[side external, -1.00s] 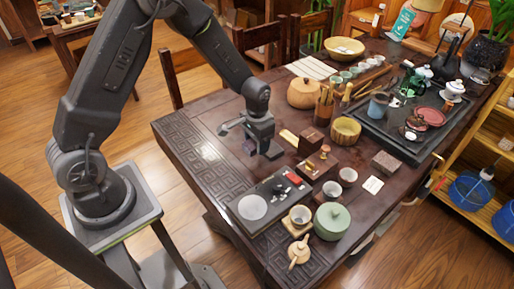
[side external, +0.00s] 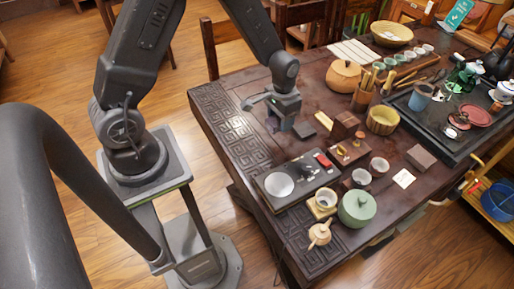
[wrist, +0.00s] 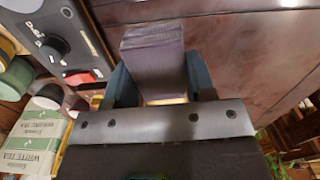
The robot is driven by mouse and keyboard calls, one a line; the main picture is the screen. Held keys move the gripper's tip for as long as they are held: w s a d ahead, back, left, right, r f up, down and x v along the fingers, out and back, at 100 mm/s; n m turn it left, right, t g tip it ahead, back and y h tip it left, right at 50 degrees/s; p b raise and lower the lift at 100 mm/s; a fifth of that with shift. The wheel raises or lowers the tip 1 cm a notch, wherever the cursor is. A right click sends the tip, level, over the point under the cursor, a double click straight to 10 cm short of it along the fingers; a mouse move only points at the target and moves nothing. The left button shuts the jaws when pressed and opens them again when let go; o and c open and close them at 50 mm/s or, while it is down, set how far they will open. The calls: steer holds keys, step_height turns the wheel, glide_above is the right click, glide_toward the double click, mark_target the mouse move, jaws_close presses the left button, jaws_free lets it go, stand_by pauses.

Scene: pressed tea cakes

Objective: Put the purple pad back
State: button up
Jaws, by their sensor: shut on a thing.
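The purple pad (wrist: 152,52) is a small block, dull purple-grey, in the wrist view. My gripper (wrist: 158,78) is shut on it, with one blue-grey finger on each side, and the pad's far end sticks out beyond the fingers. In the side view my gripper (side external: 287,124) points down over the dark wooden table (side external: 240,150), behind the black device. The pad cannot be told clearly from the fingers there. I cannot tell whether the pad touches the table.
A black device (side external: 312,176) with a pale disc and a red part lies in front of my gripper. Wooden boxes (side external: 345,125) stand to its right. The table's left part is clear.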

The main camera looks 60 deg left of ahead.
mark_target(245, 155)
steer(key=s+f+n, duration=0.1)
steer(key=s, duration=0.2)
steer(key=s+f+n, duration=0.1)
steer(key=s, duration=0.3)
steer(key=s+a+f+n, duration=0.1)
steer(key=s, duration=0.3)
steer(key=shift+f+n, duration=0.2)
steer(key=shift+n, duration=0.2)
steer(key=shift+f, duration=2.2)
steer(key=shift+f, duration=0.15)
steer(key=o, duration=0.9)
